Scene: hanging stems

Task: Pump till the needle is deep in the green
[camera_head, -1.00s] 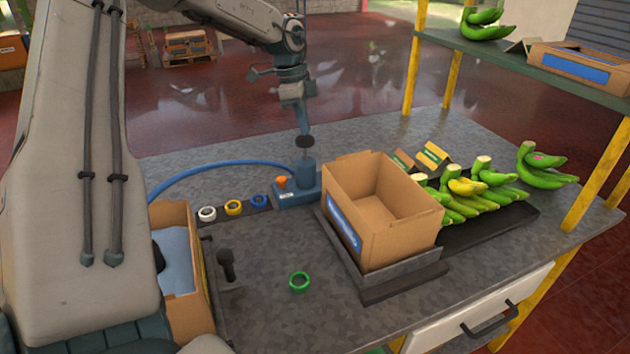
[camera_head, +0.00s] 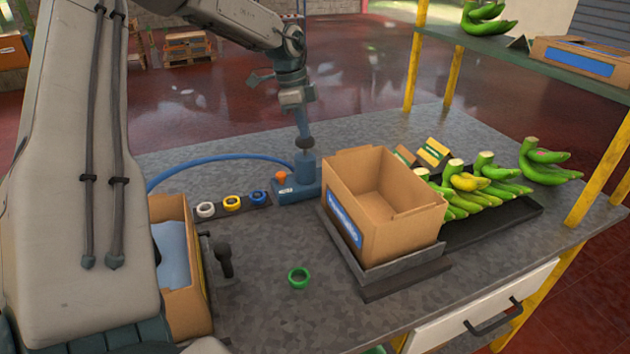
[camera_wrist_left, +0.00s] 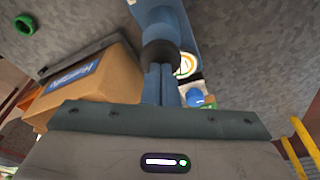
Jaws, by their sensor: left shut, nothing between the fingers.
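The blue pump (camera_head: 306,168) stands on the bench with a black knob (camera_head: 305,143) on top and an orange part beside it. My left gripper (camera_head: 303,132) is above the knob, shut and empty, its fingertips at or on the knob's top. In the left wrist view the shut fingers (camera_wrist_left: 160,84) point at the black knob (camera_wrist_left: 161,54). The round gauge (camera_wrist_left: 187,66), with a white and green face, is partly hidden behind the knob and fingers. Its needle cannot be read. My right gripper is not in view.
A blue hose (camera_head: 220,160) runs left from the pump. White, yellow and blue rings lie on a dark strip (camera_head: 218,213). A green ring (camera_head: 299,278) lies in front. An open cardboard box (camera_head: 400,236) and bananas (camera_head: 485,186) stand to the right.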

